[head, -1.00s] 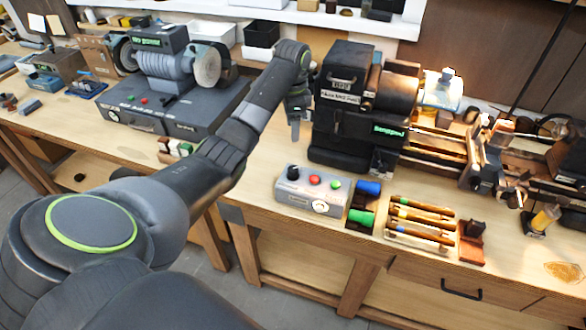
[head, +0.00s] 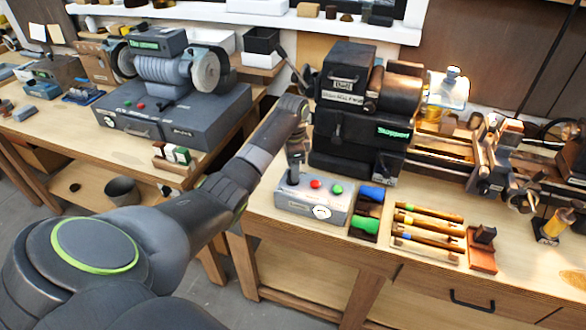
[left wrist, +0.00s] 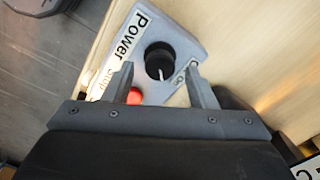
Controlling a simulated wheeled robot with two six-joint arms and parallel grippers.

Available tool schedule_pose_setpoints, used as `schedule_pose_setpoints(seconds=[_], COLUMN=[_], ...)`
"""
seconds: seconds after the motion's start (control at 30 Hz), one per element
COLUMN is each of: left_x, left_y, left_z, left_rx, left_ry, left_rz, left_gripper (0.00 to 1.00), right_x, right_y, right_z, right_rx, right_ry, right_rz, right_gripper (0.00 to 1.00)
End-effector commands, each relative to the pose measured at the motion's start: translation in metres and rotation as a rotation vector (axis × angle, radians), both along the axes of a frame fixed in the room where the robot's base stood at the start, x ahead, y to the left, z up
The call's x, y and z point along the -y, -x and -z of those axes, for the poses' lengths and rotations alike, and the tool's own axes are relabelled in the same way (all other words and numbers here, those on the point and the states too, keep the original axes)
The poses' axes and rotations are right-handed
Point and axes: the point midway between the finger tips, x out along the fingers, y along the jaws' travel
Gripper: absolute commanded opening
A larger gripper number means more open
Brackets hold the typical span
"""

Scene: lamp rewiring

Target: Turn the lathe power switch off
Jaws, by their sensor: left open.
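The grey control box (head: 312,213) stands at the table's front edge, before the dark lathe (head: 345,130). It has a red button (head: 315,184), a green button (head: 337,189) and a round dial. My left gripper (head: 293,172) points down over the box's left end. In the left wrist view, a round black knob (left wrist: 160,58) with a white pointer line sits beside the "Power" label (left wrist: 134,32). My open left gripper (left wrist: 160,82) has one finger on each side, slightly short of the knob in the picture. The red button (left wrist: 134,97) shows by the left finger. My right gripper is out of view.
Right of the box are a tray with blue and green pieces (head: 369,193), several slim tools (head: 430,222) and a reddish-brown block (head: 481,252). A bench grinder (head: 160,70) stands on the left bench. Green lettering (head: 394,132) shows on the lathe's front.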

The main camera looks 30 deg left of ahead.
Motion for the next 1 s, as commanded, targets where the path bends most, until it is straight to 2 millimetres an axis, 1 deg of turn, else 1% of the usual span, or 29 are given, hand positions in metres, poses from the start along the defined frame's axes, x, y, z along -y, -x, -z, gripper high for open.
schedule_pose_setpoints(seconds=[0.1,0.2,0.43,0.47,0.7,0.8,1.0], left_x=[0.0002,0.0004,0.0002,0.0002,0.0001,0.0001,0.0001], left_y=[0.0004,0.0002,0.0002,0.0002,0.0002,0.0002,0.0001], left_z=[0.0099,0.0135,0.0143,0.0143,0.014,0.0139,0.0129], left_rx=[-0.001,0.0,0.001,0.001,0.001,0.001,0.0], left_ry=[0.001,0.0,-0.001,-0.001,-0.001,-0.001,0.0], left_rz=[0.0,0.0,0.0,0.0,0.0,0.0,-0.012], left_gripper=[0.52,0.52,0.52,0.5,0.19,0.07,0.07], right_x=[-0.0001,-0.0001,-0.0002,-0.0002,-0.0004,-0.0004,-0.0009], right_y=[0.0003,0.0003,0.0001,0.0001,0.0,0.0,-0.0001], right_z=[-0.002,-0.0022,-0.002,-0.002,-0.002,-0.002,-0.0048], right_rx=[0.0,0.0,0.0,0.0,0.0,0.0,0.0], right_ry=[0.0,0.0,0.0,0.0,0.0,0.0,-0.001], right_rz=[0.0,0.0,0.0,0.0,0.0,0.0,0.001], right_gripper=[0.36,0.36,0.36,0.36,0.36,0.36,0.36])
